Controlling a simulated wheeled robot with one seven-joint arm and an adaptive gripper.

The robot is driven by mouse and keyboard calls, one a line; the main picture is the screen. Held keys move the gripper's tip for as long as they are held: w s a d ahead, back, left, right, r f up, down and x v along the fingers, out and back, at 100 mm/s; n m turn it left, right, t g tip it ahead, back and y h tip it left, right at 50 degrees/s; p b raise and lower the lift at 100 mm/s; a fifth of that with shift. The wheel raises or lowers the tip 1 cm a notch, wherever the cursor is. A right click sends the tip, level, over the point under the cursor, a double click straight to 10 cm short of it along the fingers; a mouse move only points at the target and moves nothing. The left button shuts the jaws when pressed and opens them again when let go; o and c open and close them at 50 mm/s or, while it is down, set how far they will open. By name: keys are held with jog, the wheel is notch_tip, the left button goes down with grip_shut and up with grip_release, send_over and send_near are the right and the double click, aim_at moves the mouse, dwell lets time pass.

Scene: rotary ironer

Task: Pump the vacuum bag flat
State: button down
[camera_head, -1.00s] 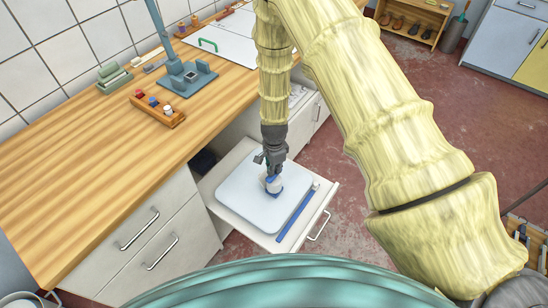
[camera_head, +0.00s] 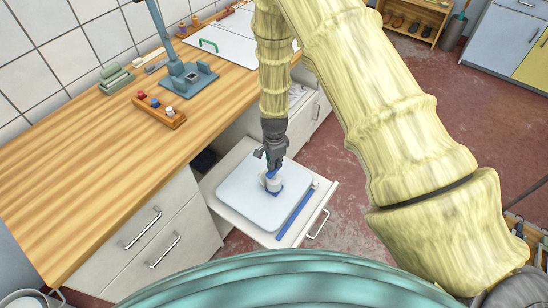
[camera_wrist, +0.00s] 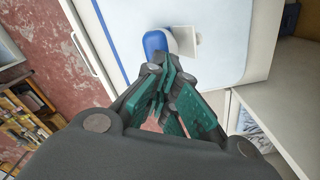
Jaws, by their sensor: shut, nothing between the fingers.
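The vacuum bag (camera_head: 250,193) is a pale, rounded slab lying in an open drawer; it fills much of the wrist view too (camera_wrist: 225,65). A small white pump with a blue top (camera_head: 272,181) stands on the bag. In the wrist view its blue part (camera_wrist: 156,45) and white body (camera_wrist: 185,40) show just beyond my fingertips. My gripper (camera_head: 272,170) is above the pump, pointing down, with its fingers closed and nothing between them. In the wrist view the closed fingertips (camera_wrist: 162,68) are close to the blue part; I cannot tell whether they touch it.
A blue strip (camera_head: 297,212) lies along the bag's right side. The open drawer (camera_head: 322,208) juts out below the wooden counter (camera_head: 95,170). A rack with small knobs (camera_head: 160,112) and a blue-grey stand (camera_head: 188,77) are on the counter. Red floor is open to the right.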

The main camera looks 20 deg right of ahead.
jog(key=shift+r, duration=0.1)
dwell(0.4)
notch_tip(320, 180, up, 7)
jog(key=p, duration=0.4)
dwell(0.9)
dwell(0.5)
jog(key=s+d+f+n+b, duration=0.1)
jog(key=s+d+f+n, duration=0.15)
jog(key=s+f, duration=0.4)
jog(key=s+d+f+n+b, duration=0.15)
jog(key=s+f+n, duration=0.25)
jog(key=s, duration=0.6)
jog(key=s+f+n+b, duration=0.2)
jog(key=s+n, duration=0.7)
jog(key=s, duration=1)
jog(key=shift+s+a+f, duration=0.15)
jog(key=shift+s+a, duration=0.15)
jog(key=shift+s, duration=0.1)
